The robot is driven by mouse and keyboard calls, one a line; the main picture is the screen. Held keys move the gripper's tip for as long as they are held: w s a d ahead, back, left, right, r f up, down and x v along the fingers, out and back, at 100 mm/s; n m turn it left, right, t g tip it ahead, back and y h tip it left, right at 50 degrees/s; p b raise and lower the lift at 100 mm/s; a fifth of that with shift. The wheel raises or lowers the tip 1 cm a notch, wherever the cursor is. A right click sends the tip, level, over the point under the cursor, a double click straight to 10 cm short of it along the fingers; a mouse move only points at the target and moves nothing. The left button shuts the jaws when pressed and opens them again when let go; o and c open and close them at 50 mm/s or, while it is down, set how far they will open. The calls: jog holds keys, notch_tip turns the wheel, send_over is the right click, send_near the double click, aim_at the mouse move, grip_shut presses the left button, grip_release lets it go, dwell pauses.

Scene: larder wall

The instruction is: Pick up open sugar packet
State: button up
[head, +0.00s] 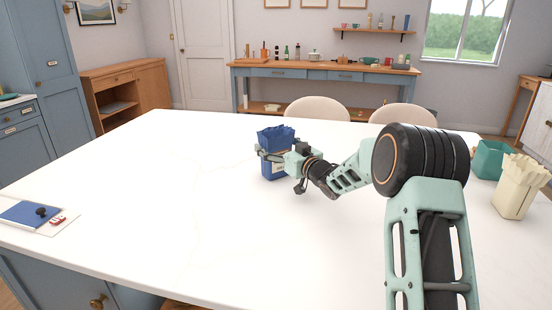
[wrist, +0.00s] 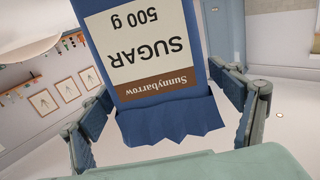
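The open sugar packet (head: 275,172) is blue with a cream label and a jagged, torn top. It is upright on the white table, though I cannot tell whether its base touches the table. In the wrist view the packet (wrist: 148,60) appears upside down, with its "SUGAR 500 g" label facing the camera. My gripper (head: 272,154) reaches it from the right, near its upper part. In the wrist view its two fingers (wrist: 160,80) stand wide apart on either side of the packet, their tips close to its edges. Whether they press on it is unclear.
The white table (head: 150,200) is clear around the packet. A blue book (head: 28,213) lies at the left edge. A teal container (head: 490,160) and a cream packet (head: 518,187) stand at the right. Two chairs (head: 318,109) stand behind the far edge.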

jog(key=c, duration=1)
jog(key=shift+r, duration=0.1)
jog(key=shift+c, duration=1.1)
jog(key=shift+r, duration=0.1)
